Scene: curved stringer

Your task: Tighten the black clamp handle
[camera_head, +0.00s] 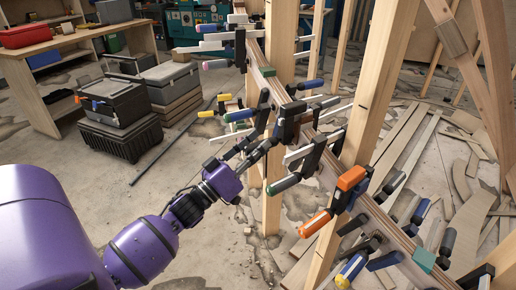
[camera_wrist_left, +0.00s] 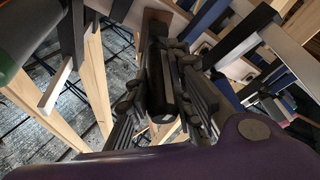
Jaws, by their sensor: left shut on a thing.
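My left gripper (camera_head: 258,150) reaches up from the lower left to the row of clamps along the curved wooden stringer (camera_head: 262,82). In the left wrist view its two ribbed black fingers (camera_wrist_left: 163,108) stand on either side of a black clamp handle (camera_wrist_left: 161,90) and are shut on it. The handle runs lengthwise between the fingers, its round end toward the camera. In the head view the fingers and dark clamp parts overlap, so the handle is hard to pick out. The black clamp body (camera_head: 290,122) is just to the right. My right gripper is not in view.
Close by are a clamp with a green-tipped handle (camera_head: 284,184), a blue-handled clamp (camera_head: 239,115) and an orange clamp (camera_head: 351,178). A wooden post (camera_head: 272,205) stands behind. Black cases (camera_head: 117,105) sit at the left. Loose boards (camera_head: 430,150) lie at the right.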

